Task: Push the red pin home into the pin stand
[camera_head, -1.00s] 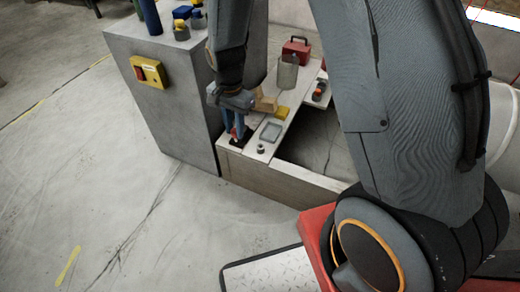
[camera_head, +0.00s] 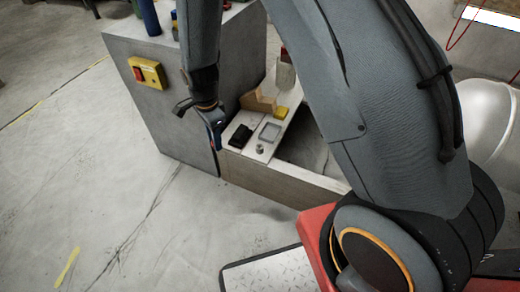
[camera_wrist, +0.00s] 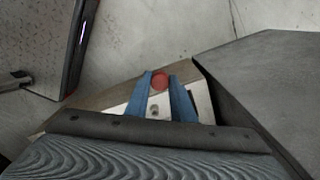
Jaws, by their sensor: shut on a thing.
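My gripper (camera_head: 215,138) is at the left end of the pale bench, in front of the grey cabinet's corner. In the wrist view its two blue fingers (camera_wrist: 160,88) are shut on the red pin (camera_wrist: 160,79), whose round red end shows between the fingertips. In the head view only a small bit of red shows at the fingers. A black block (camera_head: 240,135), which looks like the pin stand, sits on the bench just right of my gripper. The pin is apart from this block. I cannot make out the block's hole.
The grey cabinet (camera_head: 170,115) stands close on the left, with a yellow switch box (camera_head: 147,74). On the bench are a grey tray (camera_head: 270,132), a small metal knob (camera_head: 260,149), a yellow block (camera_head: 281,112) and a wooden block (camera_head: 259,101). Open floor lies in front.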

